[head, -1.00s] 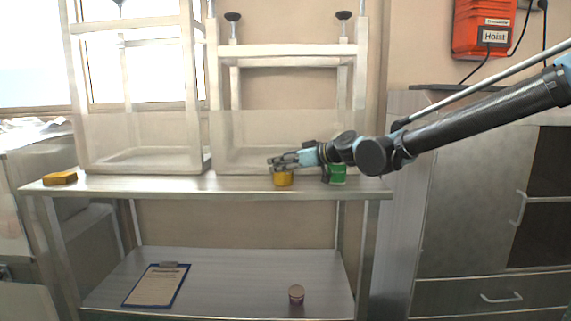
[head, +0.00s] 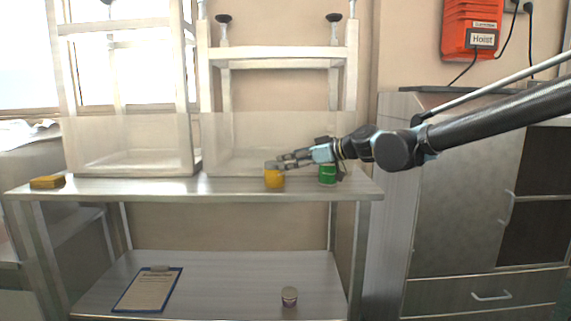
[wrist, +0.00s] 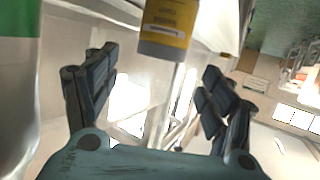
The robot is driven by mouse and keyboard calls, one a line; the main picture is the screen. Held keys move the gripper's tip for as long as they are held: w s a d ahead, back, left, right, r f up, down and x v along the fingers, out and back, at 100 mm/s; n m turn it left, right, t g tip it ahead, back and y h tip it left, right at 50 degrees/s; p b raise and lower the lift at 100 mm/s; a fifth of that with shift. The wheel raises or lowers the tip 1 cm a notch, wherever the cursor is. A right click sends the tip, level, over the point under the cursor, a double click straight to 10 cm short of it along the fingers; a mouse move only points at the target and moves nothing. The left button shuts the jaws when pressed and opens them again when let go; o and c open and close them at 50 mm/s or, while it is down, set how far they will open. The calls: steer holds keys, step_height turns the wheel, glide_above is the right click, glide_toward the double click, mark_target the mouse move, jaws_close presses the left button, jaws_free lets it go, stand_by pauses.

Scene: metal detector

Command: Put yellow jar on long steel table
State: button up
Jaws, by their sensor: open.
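The yellow jar (head: 274,179) stands upright on the top of the long steel table (head: 225,188), near its front edge and right of the middle. My gripper (head: 281,163) is at the jar's upper part, with its fingers partly in front of the jar's top in the head view. In the wrist view the yellow jar (wrist: 167,28) shows at the top, beyond the open fingers (wrist: 155,85), with a grey end and a label. The jar does not look gripped. Whether a finger touches it I cannot tell.
A green jar (head: 327,175) stands right of the yellow jar, close under my arm. A yellow block (head: 47,182) lies at the table's left end. The lower shelf holds a clipboard (head: 147,290) and a small jar (head: 289,297).

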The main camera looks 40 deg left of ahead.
steer(key=shift+v, duration=2.3)
